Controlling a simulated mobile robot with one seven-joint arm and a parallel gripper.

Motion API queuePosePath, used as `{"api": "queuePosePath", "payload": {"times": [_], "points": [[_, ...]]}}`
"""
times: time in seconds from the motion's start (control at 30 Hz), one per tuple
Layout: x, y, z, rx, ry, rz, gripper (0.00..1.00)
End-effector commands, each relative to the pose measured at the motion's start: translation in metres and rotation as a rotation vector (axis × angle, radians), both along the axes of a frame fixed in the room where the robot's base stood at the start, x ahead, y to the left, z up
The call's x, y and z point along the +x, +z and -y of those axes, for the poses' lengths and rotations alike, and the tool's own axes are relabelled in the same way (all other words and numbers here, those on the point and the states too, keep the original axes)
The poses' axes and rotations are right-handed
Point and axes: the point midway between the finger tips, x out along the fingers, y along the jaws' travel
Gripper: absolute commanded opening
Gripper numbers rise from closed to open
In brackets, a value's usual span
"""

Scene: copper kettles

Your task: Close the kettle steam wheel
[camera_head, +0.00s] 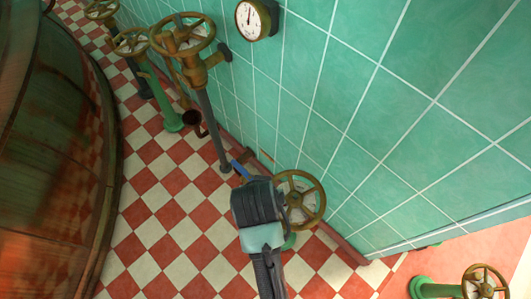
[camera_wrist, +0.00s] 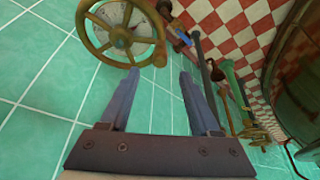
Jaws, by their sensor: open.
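The same wheel fills the upper left of the wrist view (camera_wrist: 122,34). No label shows, so I cannot tell for certain that it is the kettle steam wheel. My gripper (camera_head: 242,171) is open with nothing between its fingers. In the wrist view its two blue-grey fingers (camera_wrist: 160,72) point up the picture, and the left fingertip appears close to the wheel's lower rim. I cannot tell whether they touch.
Several more handwheels stand along the wall, including a large one (camera_head: 183,34) on a pipe. A dial gauge (camera_head: 252,19) hangs above. A green valve with a wheel (camera_head: 485,284) is at the lower right. A big copper kettle (camera_head: 50,160) fills the left. Checkered floor (camera_head: 165,215) lies between.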

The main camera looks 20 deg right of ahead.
Motion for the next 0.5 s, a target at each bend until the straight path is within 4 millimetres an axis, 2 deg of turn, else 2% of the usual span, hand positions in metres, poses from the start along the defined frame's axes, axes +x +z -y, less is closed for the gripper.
{"api": "queuePosePath", "payload": {"times": [0.3, 0.5], "points": [[0.022, -0.062, 0.014, -0.001, 0.001, 0.002, 0.63], [0.033, -0.092, 0.02, -0.001, 0.002, 0.004, 0.63]]}}
